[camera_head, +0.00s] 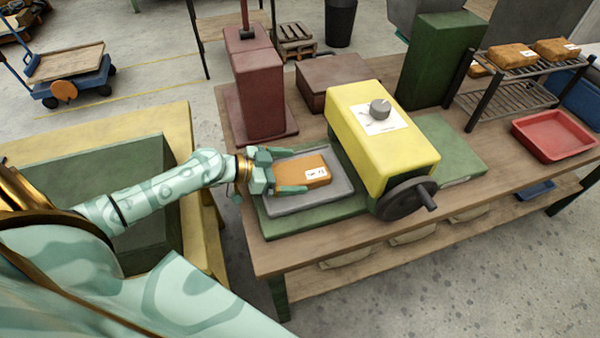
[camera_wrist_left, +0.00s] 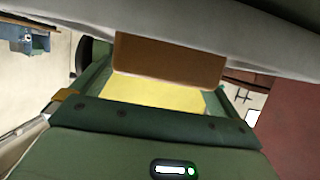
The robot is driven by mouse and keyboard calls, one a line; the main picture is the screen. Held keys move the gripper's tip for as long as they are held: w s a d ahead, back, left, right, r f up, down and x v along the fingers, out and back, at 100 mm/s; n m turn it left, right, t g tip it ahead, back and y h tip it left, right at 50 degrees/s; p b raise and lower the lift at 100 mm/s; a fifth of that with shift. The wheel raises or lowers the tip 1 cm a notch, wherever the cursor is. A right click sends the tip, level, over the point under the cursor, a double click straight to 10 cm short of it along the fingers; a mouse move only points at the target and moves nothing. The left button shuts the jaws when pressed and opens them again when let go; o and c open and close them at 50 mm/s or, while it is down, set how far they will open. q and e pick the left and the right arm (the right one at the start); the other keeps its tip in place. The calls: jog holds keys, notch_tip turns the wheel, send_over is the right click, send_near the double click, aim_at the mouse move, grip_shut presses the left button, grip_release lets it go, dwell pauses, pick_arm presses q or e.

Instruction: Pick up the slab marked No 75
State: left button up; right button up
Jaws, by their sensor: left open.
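An orange-brown slab (camera_head: 294,172) with a white label lies on a grey tray (camera_head: 302,206) in front of the yellow machine. The marks on the label are too small to read for certain. My left gripper (camera_head: 297,171) is open, with one finger along the far side of the slab and the other along its near side. I cannot tell whether either finger touches it. In the left wrist view the brown end of the slab (camera_wrist_left: 170,60) shows beyond the green gripper body. My right gripper is not in view.
The yellow machine (camera_head: 372,140) with a dark handwheel (camera_head: 405,198) stands just right of the tray. A dark red press (camera_head: 260,92) stands behind it. More wrapped slabs (camera_head: 512,56) lie on a rack (camera_head: 508,93) at right, near a red tray (camera_head: 556,134).

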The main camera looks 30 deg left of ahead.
pick_arm(q)
jog(key=shift+x, duration=0.85)
jog(key=shift+r, duration=0.1)
jog(key=c, duration=1.3)
